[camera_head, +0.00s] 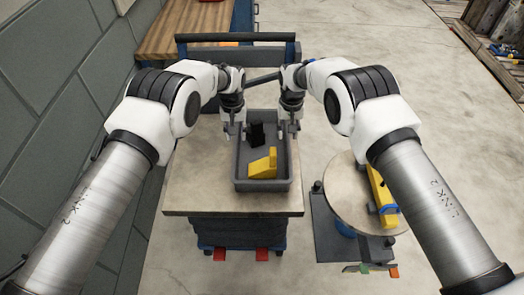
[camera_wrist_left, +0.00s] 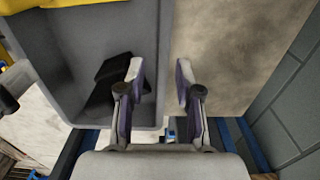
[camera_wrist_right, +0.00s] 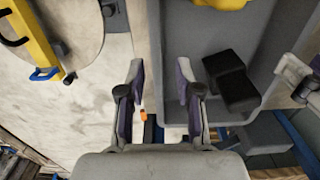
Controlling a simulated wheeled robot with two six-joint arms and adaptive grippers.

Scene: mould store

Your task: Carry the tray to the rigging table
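The grey tray (camera_head: 262,186) sits on a pale-topped stand (camera_head: 200,190), with a yellow block (camera_head: 263,165) and a black block (camera_head: 256,136) inside. My left gripper (camera_head: 236,128) is open at the tray's left side. In the left wrist view its fingers (camera_wrist_left: 160,75) stand either side of the tray wall (camera_wrist_left: 165,40), apart from each other. My right gripper (camera_head: 289,128) is open at the tray's right side. In the right wrist view its fingers (camera_wrist_right: 160,75) stand either side of the opposite wall. I cannot tell which surface is the rigging table.
A round table (camera_head: 350,195) with a yellow tool (camera_head: 381,190) is at the right. A block wall (camera_head: 60,80) runs along the left. Open floor (camera_head: 420,90) lies to the right.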

